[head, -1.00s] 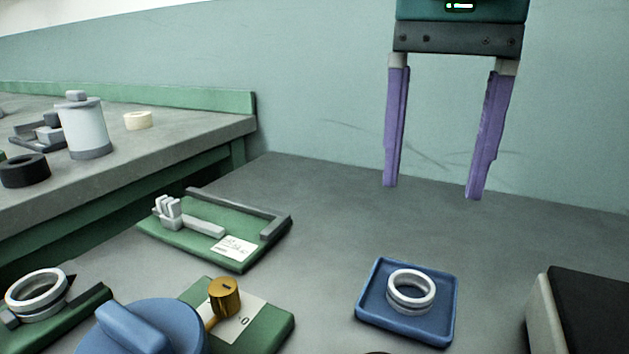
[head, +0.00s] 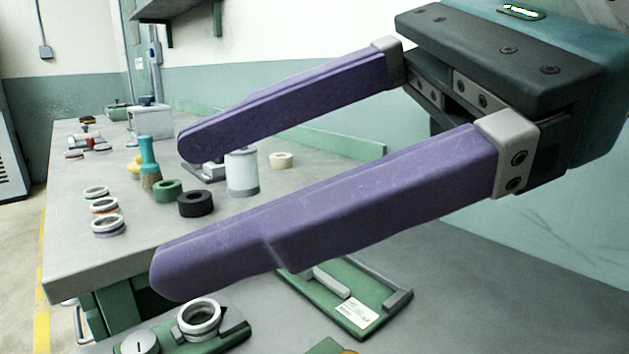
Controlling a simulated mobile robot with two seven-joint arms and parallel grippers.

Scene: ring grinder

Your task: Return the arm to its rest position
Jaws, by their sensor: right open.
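My right gripper (head: 165,208) fills much of the head view, close to the camera. Its two long purple fingers reach from the dark wrist at the upper right toward the left. The fingers are wide apart, and nothing is held between them. The lower finger hides part of the benches behind it. My left gripper does not show.
A grey bench (head: 70,250) at the left carries several rings, a brush (head: 148,165), a black ring (head: 196,204) and a white canister (head: 242,175). Below the fingers lie a green tray (head: 385,318) and a metal ring (head: 199,318) on a green fixture. Floor shows at far left.

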